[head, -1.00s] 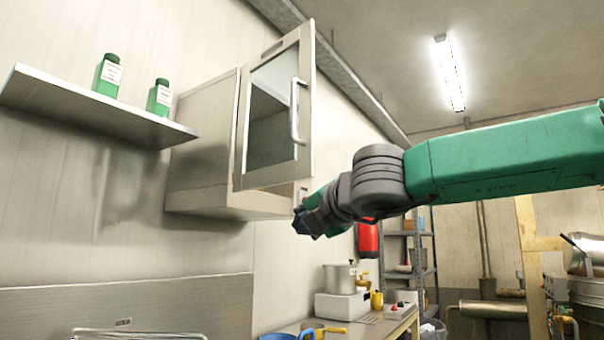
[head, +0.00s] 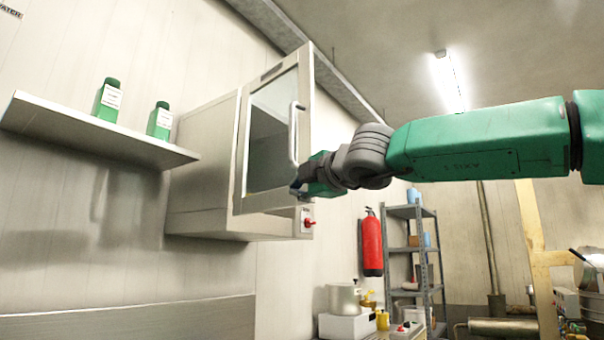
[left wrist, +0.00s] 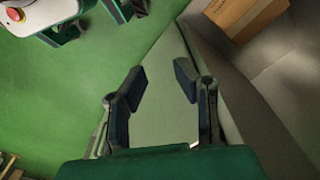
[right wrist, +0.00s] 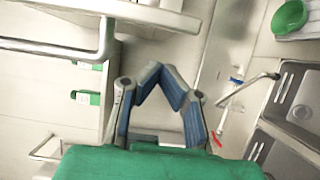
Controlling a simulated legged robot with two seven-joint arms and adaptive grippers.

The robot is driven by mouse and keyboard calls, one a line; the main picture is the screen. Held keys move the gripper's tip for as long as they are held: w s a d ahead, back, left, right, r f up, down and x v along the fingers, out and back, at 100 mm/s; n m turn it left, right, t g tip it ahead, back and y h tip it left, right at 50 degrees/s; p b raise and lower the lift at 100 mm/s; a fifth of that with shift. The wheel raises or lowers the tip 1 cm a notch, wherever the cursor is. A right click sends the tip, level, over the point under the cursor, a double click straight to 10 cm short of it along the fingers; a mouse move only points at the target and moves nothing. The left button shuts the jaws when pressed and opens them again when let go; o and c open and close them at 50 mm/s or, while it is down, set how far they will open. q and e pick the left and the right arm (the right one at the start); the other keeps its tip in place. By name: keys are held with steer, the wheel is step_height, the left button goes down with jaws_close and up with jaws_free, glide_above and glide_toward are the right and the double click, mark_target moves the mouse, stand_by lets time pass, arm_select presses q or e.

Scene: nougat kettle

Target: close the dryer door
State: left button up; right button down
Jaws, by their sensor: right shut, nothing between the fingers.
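The dryer is a pale metal wall cabinet (head: 200,180) in the head view. Its glass-windowed door (head: 303,85) is ajar, standing away from the cabinet front. The door has a vertical bar handle (head: 293,135), and the handle also shows at the upper left of the right wrist view (right wrist: 104,38). My right gripper (head: 296,188) is by the door's lower right edge, just below the handle; whether it touches is unclear. In the right wrist view its fingertips (right wrist: 160,72) meet with nothing between them. My left gripper (left wrist: 160,75) is open and empty in the left wrist view.
A shelf (head: 60,122) with green bottles (head: 108,100) is left of the dryer. A red fire extinguisher (head: 372,245) and grey rack (head: 412,212) stand beyond. A sink (right wrist: 303,95) shows in the right wrist view. A cardboard box (left wrist: 245,15) is near my left gripper.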

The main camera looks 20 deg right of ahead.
steer(key=shift+w+d+r+p, duration=0.15)
steer(key=shift+w+d+p, duration=0.35)
steer(key=shift+d, duration=0.45)
